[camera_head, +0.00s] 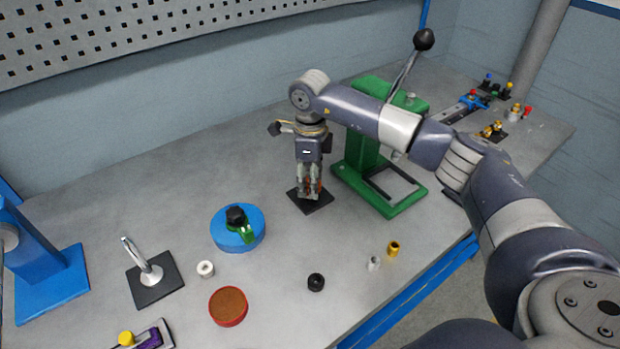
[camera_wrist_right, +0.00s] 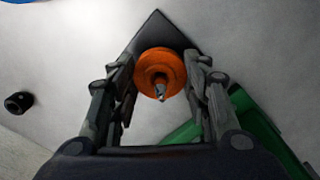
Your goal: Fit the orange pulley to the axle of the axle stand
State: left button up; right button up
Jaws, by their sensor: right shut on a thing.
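The orange pulley (camera_wrist_right: 150,62) is between the fingers of my right gripper (camera_wrist_right: 160,72) in the right wrist view. In the head view my right gripper (camera_head: 311,188) points down over the black base (camera_head: 313,207), shut on the pulley, of which only a sliver of orange (camera_head: 319,186) shows. My left gripper is not in view.
A green press (camera_head: 408,198) with a black-knobbed lever stands close to the right of the gripper. A blue disc (camera_head: 257,217), a white ring (camera_head: 206,268), a black ring (camera_head: 316,282), a red-rimmed disc (camera_head: 228,307) and a hook stand (camera_head: 160,287) lie to the left and front.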

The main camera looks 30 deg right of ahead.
jog(key=shift+f, duration=0.4)
jog(key=shift+f+b, duration=0.1)
jog(key=shift+b, duration=0.2)
jog(key=o, duration=1.1)
jog(key=shift+o, duration=0.2)
notch_tip(320, 180, up, 12)
